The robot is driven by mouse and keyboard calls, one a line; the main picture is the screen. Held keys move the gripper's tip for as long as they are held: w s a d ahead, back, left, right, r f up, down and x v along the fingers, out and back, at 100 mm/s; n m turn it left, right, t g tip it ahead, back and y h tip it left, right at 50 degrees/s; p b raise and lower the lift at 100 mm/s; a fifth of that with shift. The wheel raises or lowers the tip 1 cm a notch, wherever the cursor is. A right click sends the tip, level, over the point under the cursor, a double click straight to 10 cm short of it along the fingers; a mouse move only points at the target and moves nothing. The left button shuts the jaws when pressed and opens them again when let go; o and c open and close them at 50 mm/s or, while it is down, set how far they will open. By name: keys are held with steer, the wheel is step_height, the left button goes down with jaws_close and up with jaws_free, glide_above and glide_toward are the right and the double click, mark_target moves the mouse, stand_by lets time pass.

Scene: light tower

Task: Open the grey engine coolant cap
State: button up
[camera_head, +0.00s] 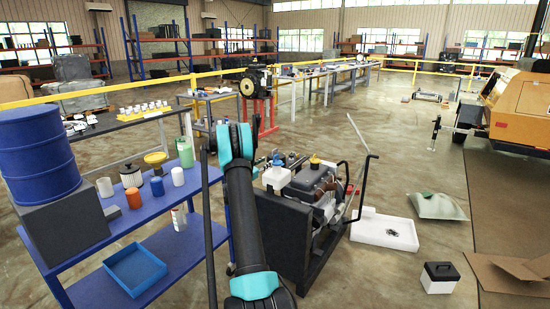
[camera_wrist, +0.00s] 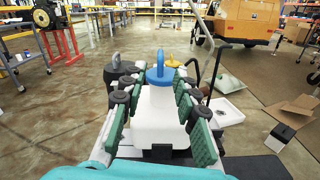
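In the wrist view, a dark grey cap with a raised loop (camera_wrist: 116,64) shows just past the left finger; it looks like the grey coolant cap. Its lower part is hidden by the finger. My gripper (camera_wrist: 154,80) is open, its two teal fingers with dark joints spread apart and nothing between the pads that I can see held. A white tank (camera_wrist: 158,115) with a blue looped cap (camera_wrist: 160,71) shows between the fingers; I cannot tell how far beyond them it is. In the head view, the engine (camera_head: 314,180) is partly behind my arm, and the grey cap cannot be made out.
A yellow cap (camera_head: 314,161) stands on the engine. A bent metal bar (camera_head: 362,175) rises at its right side. A white tray (camera_head: 385,231) lies on the floor beside it. A blue shelf cart (camera_head: 130,232) with bottles and a drum stands at left.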

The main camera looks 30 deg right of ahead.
steer(key=x, duration=1)
steer(key=shift+d, duration=0.25)
steer(key=shift+c, duration=0.3)
jaws_close()
